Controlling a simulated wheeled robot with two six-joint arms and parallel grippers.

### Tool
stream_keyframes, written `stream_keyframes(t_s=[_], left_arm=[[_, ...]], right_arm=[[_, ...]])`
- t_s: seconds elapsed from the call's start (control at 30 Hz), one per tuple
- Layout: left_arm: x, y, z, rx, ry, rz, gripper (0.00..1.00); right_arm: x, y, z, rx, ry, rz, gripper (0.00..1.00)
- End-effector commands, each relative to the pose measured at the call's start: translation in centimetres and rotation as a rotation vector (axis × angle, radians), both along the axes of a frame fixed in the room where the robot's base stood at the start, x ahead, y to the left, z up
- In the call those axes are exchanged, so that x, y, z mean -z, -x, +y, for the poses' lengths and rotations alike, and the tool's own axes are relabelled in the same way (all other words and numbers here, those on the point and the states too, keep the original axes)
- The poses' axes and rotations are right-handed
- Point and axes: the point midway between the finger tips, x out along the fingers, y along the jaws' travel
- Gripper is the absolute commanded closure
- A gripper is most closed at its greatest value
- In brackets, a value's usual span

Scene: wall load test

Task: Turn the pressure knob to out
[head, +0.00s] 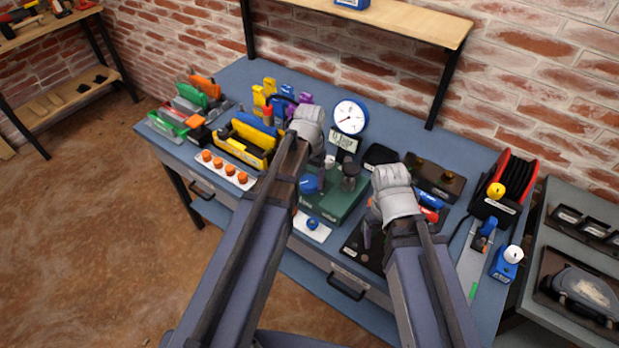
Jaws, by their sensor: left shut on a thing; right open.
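A green unit (341,194) stands at the middle of the blue bench. It carries a round white gauge (351,117) with a blue rim, a small digital display and dark fittings. A blue knob (308,184) shows at the left of the unit, partly behind my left forearm; I take it for the pressure knob, but its marking is too small to read. My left gripper (311,160) is over the left of this unit, shut on what seems to be this knob; its fingertips are mostly hidden. My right gripper (372,229) is open above a dark tray, right of the unit.
Yellow and blue holders (247,141) and orange-capped pieces (226,168) stand to the left. A red and black cable reel (506,188) and blue devices are at the right. A wooden shelf (405,19) hangs above the back. The bench is crowded around both grippers.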

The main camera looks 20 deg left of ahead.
Motion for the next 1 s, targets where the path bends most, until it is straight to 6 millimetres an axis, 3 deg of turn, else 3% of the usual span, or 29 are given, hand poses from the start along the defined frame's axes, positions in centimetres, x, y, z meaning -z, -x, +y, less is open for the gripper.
stream_keyframes(t_s=[0.5, 1.0], left_arm=[[0.01, 0.01, 0.00, -0.425, 0.000, 0.000, 0.85], [0.01, 0.01, 0.00, -0.623, 0.000, 0.000, 0.85]], right_arm=[[0.01, 0.00, 0.00, 0.000, 0.000, 0.000, 0.26], [0.01, 0.00, 0.00, 0.000, 0.000, 0.000, 0.26]])
